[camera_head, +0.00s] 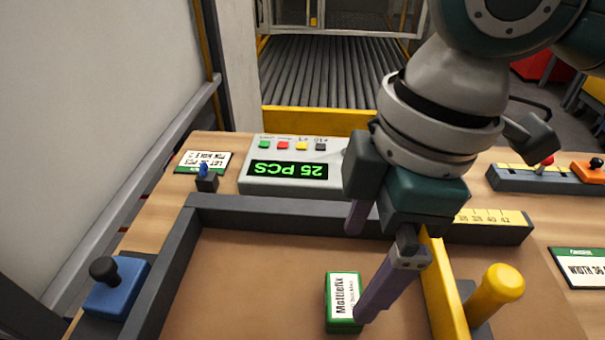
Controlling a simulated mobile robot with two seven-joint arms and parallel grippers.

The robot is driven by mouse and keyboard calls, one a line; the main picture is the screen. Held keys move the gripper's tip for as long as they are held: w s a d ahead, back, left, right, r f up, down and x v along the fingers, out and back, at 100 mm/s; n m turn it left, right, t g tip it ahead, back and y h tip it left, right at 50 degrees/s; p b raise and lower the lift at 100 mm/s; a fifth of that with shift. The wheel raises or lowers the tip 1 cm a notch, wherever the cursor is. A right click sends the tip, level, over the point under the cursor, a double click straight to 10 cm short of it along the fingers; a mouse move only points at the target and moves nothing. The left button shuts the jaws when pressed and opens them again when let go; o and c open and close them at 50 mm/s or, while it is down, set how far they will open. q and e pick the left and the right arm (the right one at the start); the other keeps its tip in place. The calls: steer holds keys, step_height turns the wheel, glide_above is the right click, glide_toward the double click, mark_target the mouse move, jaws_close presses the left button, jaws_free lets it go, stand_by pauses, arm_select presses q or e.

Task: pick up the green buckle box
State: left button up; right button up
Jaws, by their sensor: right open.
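The green buckle box (342,302) is a small green box with a white printed label. It sits on the brown floor of a dark-framed tray, near the bottom centre of the head view. My right gripper (359,275) comes down from the upper right with its two purple-grey fingers spread apart. One finger reaches the right edge of the box in the picture; I cannot tell whether it touches. The other finger is farther back, behind the box in the picture. Nothing is held between the fingers. My left gripper is not in view.
The dark tray frame (270,212) bounds the area, with a yellow bar (442,285) and yellow knob (496,290) on the right. A blue block with a black knob (118,285) stands at left. A counter display (289,171) stands behind. The tray floor left of the box is clear.

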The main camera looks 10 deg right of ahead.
mark_target(345, 295)
steer(key=f, duration=0.2)
steer(key=f+b, duration=0.1)
steer(key=f, duration=0.2)
steer(key=a+f, duration=0.1)
steer(key=f, duration=0.2)
steer(key=shift+b, duration=0.3)
steer(key=c, duration=1.4)
